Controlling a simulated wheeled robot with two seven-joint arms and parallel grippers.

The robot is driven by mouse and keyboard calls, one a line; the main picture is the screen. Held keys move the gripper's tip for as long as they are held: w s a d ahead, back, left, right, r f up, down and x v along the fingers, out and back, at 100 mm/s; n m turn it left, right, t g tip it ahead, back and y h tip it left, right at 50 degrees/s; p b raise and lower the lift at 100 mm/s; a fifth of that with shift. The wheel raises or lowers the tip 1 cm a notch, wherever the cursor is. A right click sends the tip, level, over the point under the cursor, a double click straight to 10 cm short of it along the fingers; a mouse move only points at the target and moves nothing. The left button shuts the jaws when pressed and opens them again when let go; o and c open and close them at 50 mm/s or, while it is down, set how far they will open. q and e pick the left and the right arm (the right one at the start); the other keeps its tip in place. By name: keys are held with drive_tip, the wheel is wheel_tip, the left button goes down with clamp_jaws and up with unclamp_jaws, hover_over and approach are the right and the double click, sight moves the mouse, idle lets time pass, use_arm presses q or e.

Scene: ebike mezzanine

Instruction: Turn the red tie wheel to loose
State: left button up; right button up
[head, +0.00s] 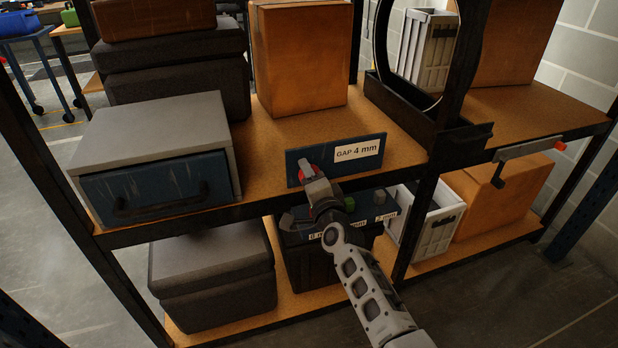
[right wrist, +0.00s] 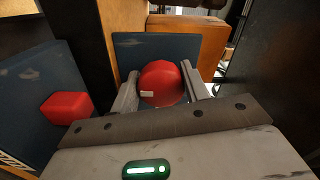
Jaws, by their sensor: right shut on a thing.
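The red tie wheel (right wrist: 162,84) is a round red knob with a small white mark, between the two fingers of my right gripper (right wrist: 164,92) in the right wrist view. The fingers close on it from both sides. In the head view my right gripper (head: 307,173) reaches up to the blue plate (head: 298,158) at the front edge of the upper shelf, and only a bit of red shows at its fingertips. The plate carries a white label reading "GAP 4 mm" (head: 358,151). The wheel's turn position cannot be read. My left gripper is not in view.
A second red block (right wrist: 66,107) is on a blue surface left of the wheel. Below the plate is a dark bin with mm labels (head: 325,234). A grey box with a blue drawer (head: 160,190) stands left; a crank with an orange end (head: 527,150) is right.

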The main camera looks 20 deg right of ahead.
drive_tip(key=shift+f, duration=0.1)
drive_tip(key=o, duration=1)
drive_tip(key=shift+s+p, duration=0.4)
drive_tip(key=shift+s, duration=0.1)
use_arm(q)
drive_tip(key=p, duration=0.2)
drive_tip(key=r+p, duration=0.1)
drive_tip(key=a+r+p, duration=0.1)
drive_tip(key=p, duration=0.1)
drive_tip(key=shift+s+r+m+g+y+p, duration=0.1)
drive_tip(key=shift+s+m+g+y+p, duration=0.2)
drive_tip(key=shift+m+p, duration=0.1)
use_arm(e)
drive_tip(key=s, duration=1.5)
drive_tip(key=shift+d, duration=0.3)
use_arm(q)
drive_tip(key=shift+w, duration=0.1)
